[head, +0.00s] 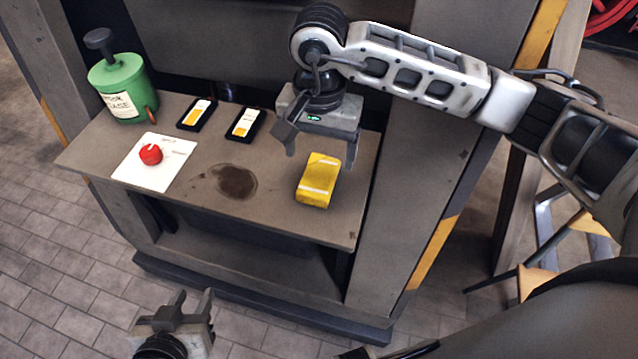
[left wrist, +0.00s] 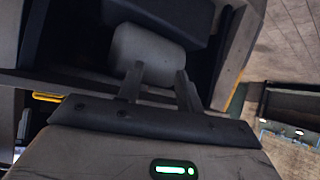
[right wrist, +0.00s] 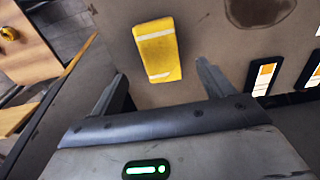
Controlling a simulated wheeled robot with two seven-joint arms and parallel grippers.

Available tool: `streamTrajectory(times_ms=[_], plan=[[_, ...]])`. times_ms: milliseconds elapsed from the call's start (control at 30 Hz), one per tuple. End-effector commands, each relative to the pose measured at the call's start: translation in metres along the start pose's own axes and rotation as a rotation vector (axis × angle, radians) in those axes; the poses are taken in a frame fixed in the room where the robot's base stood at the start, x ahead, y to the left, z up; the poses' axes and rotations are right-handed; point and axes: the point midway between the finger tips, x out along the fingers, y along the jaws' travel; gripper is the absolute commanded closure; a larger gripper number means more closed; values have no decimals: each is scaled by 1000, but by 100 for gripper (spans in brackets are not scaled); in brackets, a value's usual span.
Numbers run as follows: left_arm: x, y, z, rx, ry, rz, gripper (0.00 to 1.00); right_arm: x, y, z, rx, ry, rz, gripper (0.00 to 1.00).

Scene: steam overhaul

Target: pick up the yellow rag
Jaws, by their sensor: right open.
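The yellow rag (head: 318,180) is a folded block with pale stripes, lying on the right part of the grey bench shelf (head: 275,215). It also shows in the right wrist view (right wrist: 158,52), ahead of the fingers and between their lines. My right gripper (head: 320,160) is open and empty, above the rag and apart from it, its fingers pointing down. My left gripper (head: 190,300) is low over the floor in front of the bench, away from the rag. Its two fingers stand apart with nothing between them, also in the left wrist view (left wrist: 155,85).
A green canister (head: 122,88) stands at the shelf's back left. A white card with a red knob (head: 151,154) lies in front of it. Two dark cases with yellow-white labels (head: 197,113) (head: 245,124) lie at the back. A dark stain (head: 235,181) marks the bare middle.

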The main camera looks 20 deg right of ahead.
Motion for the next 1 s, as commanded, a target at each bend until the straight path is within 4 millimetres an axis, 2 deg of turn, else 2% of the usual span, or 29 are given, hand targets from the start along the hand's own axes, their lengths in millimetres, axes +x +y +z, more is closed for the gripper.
streamTrajectory(times_ms=[167,500,733,900,1000], plan=[[1,0,1,0,4,2,64,9,0,1,0,-3,-1,20],[8,2,3,-21,28,14,64,55,0,3,1,-2,-1,20],[6,2,0,-24,31,15,64,55,0,2,0,-1,-2,20],[6,3,0,-29,31,14,64,55,0,2,0,-1,-2,67],[6,3,0,-30,31,13,64,55,0,2,0,-1,-2,69]])
